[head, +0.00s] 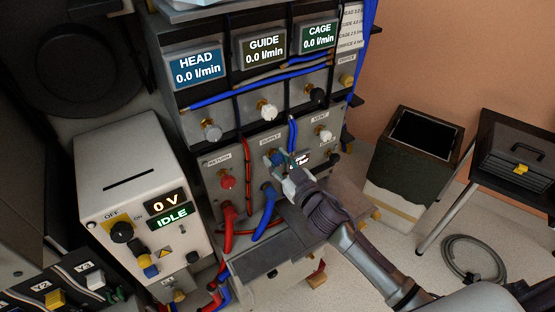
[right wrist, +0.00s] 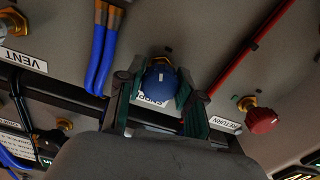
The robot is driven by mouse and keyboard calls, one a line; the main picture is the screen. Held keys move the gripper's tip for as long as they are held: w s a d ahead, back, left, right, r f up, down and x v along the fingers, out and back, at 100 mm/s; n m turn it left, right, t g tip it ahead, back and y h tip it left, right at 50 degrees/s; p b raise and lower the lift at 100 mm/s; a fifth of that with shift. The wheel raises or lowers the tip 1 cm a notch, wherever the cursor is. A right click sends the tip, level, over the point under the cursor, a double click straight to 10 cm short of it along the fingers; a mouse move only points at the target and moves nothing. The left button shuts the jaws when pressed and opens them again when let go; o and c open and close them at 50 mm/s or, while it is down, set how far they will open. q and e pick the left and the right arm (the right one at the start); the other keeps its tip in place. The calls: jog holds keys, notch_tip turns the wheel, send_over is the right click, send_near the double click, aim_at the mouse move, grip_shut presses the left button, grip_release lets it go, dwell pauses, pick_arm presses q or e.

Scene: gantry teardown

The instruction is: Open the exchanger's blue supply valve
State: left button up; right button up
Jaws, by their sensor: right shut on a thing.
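The exchanger's blue supply valve knob (right wrist: 160,79) sits between the two fingers of my right gripper (head: 278,162) in the right wrist view, with a white label partly hidden behind it. My right gripper is shut on this knob, and its arm comes in from the lower right in the head view. My left gripper is not in view.
Above are flow displays reading 0.0 l/min, such as the HEAD display (head: 197,68). Red and blue hoses (head: 265,226) hang below the valves. A power box (head: 143,180) showing 0 V and IDLE stands left. A dark bin (head: 410,160) and a toolbox (head: 519,157) are right.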

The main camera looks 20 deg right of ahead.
jog(key=n, duration=0.3)
jog(key=shift+n, duration=0.4)
jog(key=n, duration=0.3)
jog(key=shift+n, duration=0.3)
jog(key=n, duration=0.6)
jog(key=shift+n, duration=0.3)
jog(key=o, duration=1.2)
jog(key=shift+c, duration=0.2)
jog(key=shift+s, duration=0.1)
jog(key=v, duration=1.2)
